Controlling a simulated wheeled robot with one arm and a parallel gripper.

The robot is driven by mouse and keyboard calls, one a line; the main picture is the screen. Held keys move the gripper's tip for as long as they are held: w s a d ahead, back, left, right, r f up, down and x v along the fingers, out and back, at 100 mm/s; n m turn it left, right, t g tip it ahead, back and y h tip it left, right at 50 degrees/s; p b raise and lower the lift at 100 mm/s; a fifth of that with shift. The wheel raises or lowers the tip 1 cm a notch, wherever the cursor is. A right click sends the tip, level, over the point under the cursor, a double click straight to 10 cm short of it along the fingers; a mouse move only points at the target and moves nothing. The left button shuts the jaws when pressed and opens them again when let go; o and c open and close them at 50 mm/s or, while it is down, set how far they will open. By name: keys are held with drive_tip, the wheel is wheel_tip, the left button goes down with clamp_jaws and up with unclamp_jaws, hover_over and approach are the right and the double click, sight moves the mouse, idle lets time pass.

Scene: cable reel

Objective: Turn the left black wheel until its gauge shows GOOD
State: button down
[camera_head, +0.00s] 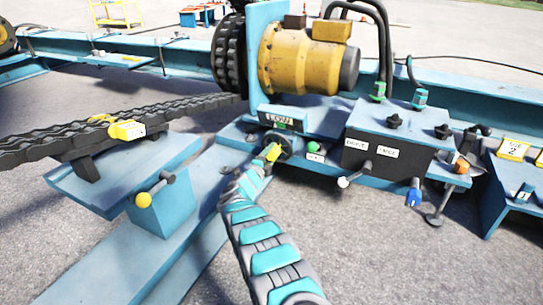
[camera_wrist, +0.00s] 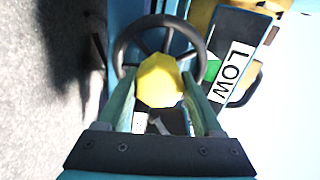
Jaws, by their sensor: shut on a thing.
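The black wheel (camera_head: 286,146) is on the front of the blue machine, low and near the middle of the head view. In the wrist view the wheel (camera_wrist: 125,48) shows its rim and spokes behind a yellow faceted knob (camera_wrist: 160,82). My gripper (camera_head: 266,157) is at the wheel, shut on this knob, with one finger on each side. The knob hides part of the wheel's middle. The gauge (camera_head: 283,122) sits just above the wheel, too small to read in the head view. In the wrist view the gauge (camera_wrist: 237,57) reads LOW, beside a green patch.
A yellow motor (camera_head: 300,60) stands above the gauge. Right of the wheel are a green knob (camera_head: 313,147), a lever with a white ball (camera_head: 344,182) and a black labelled box (camera_head: 385,157). A lever with a yellow ball (camera_head: 144,199) sticks out at left, near a chain (camera_head: 60,140).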

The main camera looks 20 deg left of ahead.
drive_tip(key=shift+c, duration=0.2)
unclamp_jaws()
drive_tip(key=s, duration=0.7)
drive_tip(key=shift+s+a+p, duration=0.3)
drive_tip(key=shift+s+p, duration=0.05)
drive_tip(key=shift+p, duration=0.05)
idle(1.0)
